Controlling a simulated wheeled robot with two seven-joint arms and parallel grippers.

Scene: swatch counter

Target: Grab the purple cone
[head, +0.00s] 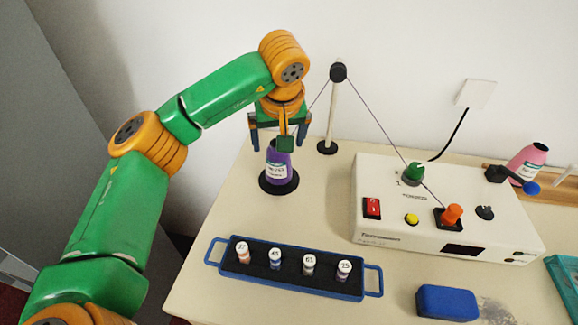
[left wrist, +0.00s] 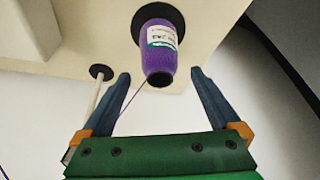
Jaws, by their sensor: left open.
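The purple cone (head: 278,164) stands upright on a round black base at the left back of the counter. It has a white label. In the left wrist view the purple cone (left wrist: 157,50) shows beyond the fingertips, between their lines. My left gripper (head: 280,140) is above and around the cone's top in the head view, with its blue fingers spread to either side. In the left wrist view the left gripper (left wrist: 160,76) is open and empty, its fingers apart from the cone. My right gripper is in neither view.
A thin post (head: 331,118) with a black top and a thread stands right of the cone. A white control box (head: 440,208) is farther right. A blue-handled tray (head: 292,285) with several small vials lies in front. A blue block (head: 447,302) and a pink cone (head: 527,161) are at the right.

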